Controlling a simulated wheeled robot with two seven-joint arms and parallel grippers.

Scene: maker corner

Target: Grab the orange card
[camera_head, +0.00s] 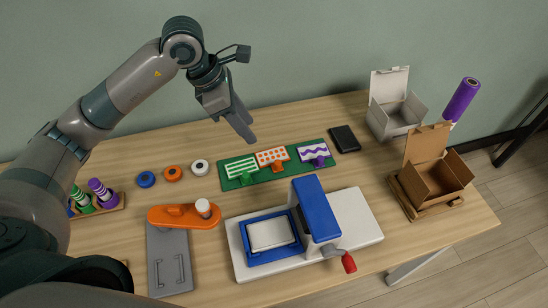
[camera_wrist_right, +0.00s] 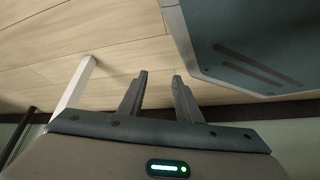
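The orange card (camera_head: 271,157) is white with orange dots and stands in an orange holder on a green mat (camera_head: 294,170). A green-striped card (camera_head: 240,167) stands to its left and a purple wavy card (camera_head: 314,152) to its right. My left gripper (camera_head: 246,132) hangs above and behind the mat, apart from the cards, fingers pointing down. Its fingers overlap in the head view, so their gap cannot be judged. My right gripper (camera_wrist_right: 161,75) shows only in its wrist view, open and empty, away from the cards.
A blue and white press (camera_head: 315,210) stands in front of the mat. An orange tool (camera_head: 180,216) and three small rolls (camera_head: 172,173) lie to the left. A black box (camera_head: 344,139), an open white box (camera_head: 397,115) and a cardboard box (camera_head: 437,180) are on the right.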

